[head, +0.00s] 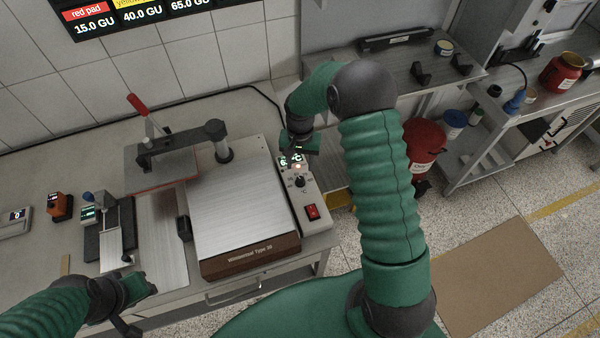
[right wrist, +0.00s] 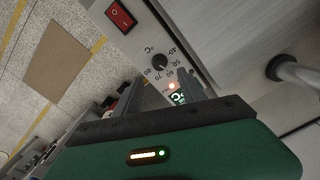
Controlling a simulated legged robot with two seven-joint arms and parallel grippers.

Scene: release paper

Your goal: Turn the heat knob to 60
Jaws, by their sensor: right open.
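The heat knob (head: 300,181) is a small dark dial on the light control panel (head: 290,205) at the right side of the hot plate. In the right wrist view the knob (right wrist: 160,63) sits inside a printed scale running from 40 to 80 °C. I cannot read its exact pointer setting. My right gripper (head: 298,152) is open and empty, above the display end of the panel, apart from the knob. A lit display (right wrist: 179,98) is partly hidden by the gripper. My left gripper (head: 138,293) is low at the left, near the bench front; its finger gap is unclear.
A red switch (head: 312,212) is on the panel in front of the knob. A side bench (head: 400,75) stands at the back right. Open floor is at the right.

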